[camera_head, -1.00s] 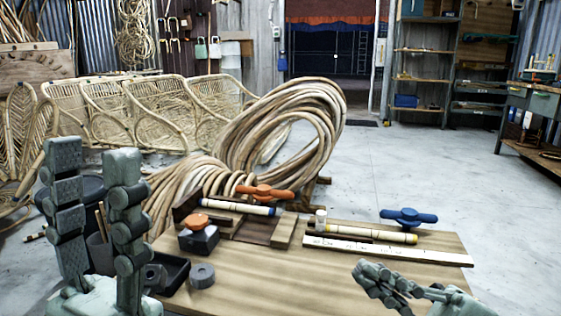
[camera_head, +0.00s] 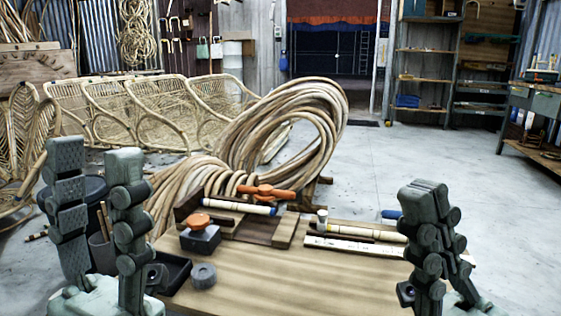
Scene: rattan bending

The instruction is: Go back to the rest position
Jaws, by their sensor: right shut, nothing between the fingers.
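My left gripper (camera_head: 97,170) stands upright at the left, its two fingers apart with nothing between them. It is in front of the bench's left edge. My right gripper (camera_head: 431,200) stands upright at the right, above the bench's right end. Its fingers are close together and it holds nothing. It hides part of the blue-handled clamp (camera_head: 391,215) and the right ends of the ruler and a cane piece. The wooden bench top (camera_head: 290,285) lies between the two grippers.
An orange-handled clamp (camera_head: 265,192), a black block with an orange knob (camera_head: 200,236), a grey tape roll (camera_head: 203,275), a black tray (camera_head: 170,272) and a pale ruler (camera_head: 340,246) lie on the bench. A large rattan coil (camera_head: 290,125) stands behind. The bench's front middle is clear.

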